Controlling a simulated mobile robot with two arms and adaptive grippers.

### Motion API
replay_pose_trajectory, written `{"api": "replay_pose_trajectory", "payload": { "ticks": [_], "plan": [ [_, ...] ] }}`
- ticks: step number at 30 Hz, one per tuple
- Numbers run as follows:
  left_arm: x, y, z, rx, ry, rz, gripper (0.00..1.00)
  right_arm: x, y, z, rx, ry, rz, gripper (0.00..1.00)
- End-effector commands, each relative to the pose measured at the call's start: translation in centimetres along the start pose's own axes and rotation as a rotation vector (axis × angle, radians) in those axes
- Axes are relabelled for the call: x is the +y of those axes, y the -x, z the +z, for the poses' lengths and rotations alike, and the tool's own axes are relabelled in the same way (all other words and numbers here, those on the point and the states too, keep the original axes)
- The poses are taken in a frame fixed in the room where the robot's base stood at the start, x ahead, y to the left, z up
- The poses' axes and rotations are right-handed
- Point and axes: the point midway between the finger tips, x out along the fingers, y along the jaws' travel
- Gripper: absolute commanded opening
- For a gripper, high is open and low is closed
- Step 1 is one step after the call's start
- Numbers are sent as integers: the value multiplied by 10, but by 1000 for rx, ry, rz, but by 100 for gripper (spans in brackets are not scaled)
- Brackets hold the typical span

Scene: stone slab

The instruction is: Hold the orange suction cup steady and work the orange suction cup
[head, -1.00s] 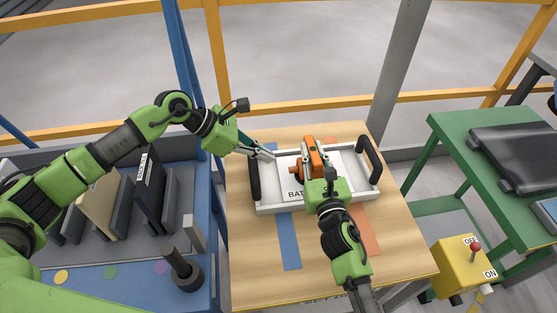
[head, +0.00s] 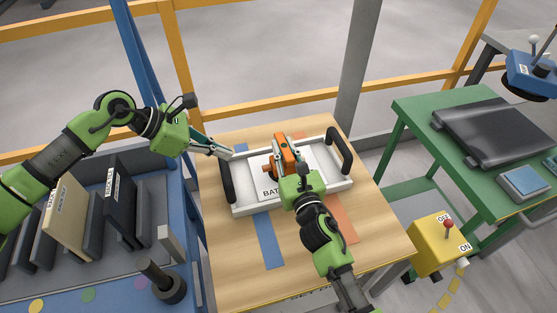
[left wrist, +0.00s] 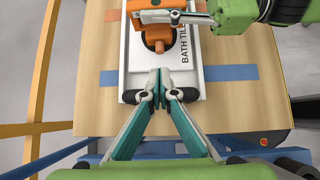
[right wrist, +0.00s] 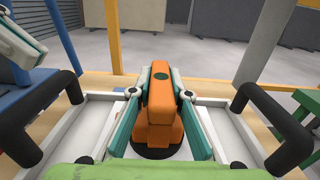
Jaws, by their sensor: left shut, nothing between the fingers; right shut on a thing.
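The orange suction cup (head: 284,152) stands on a white slab marked "BATH TILE" (left wrist: 185,78), inside a white frame with two black handles (head: 333,184) on the wooden table. My right gripper (head: 291,167) is shut on the orange suction cup; in the right wrist view its fingers lie on both sides of the orange body (right wrist: 161,105). My left gripper (head: 230,154) is shut and empty, by the frame's left side near the left black handle.
Blue (head: 268,241) and orange (head: 342,225) strips lie on the wooden table (head: 222,269). A blue rack with dark and tan slabs (head: 62,209) stands left. A yellow on/off box (head: 441,243) and green table (head: 415,122) stand right. Yellow rails run behind.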

Motion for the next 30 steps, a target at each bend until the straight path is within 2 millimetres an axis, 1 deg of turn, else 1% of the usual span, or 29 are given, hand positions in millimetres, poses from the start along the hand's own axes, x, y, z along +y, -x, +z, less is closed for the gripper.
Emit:
{"api": "replay_pose_trajectory", "payload": {
  "ticks": [1,6,9,12,15,18,25,26,27,28,30],
  "plan": [
    [2,12,-1,2,0,5,0,-2,0,-2,4,3,-3,0],
    [1,50,-1,2,-1,5,0,-1,0,-2,3,2,-3,0],
    [1,69,-1,1,0,4,0,-1,0,-2,3,2,-3,0],
    [0,83,-1,1,1,3,0,-1,0,-2,3,1,-2,0],
    [0,92,-1,0,0,1,0,-1,0,-2,3,1,-2,0],
    [0,96,-1,0,0,1,0,-1,0,-1,3,0,-2,0],
    [0,97,0,0,0,0,0,0,0,-1,2,0,-1,0],
    [0,97,0,0,0,0,0,0,0,-1,2,0,-1,20],
    [0,97,0,0,0,0,0,0,0,-1,2,-1,-1,30],
    [0,97,0,0,0,0,0,0,0,-1,2,-1,-1,37],
    [0,97,0,0,0,0,0,0,0,-1,2,-1,-1,37]
  ]
}}
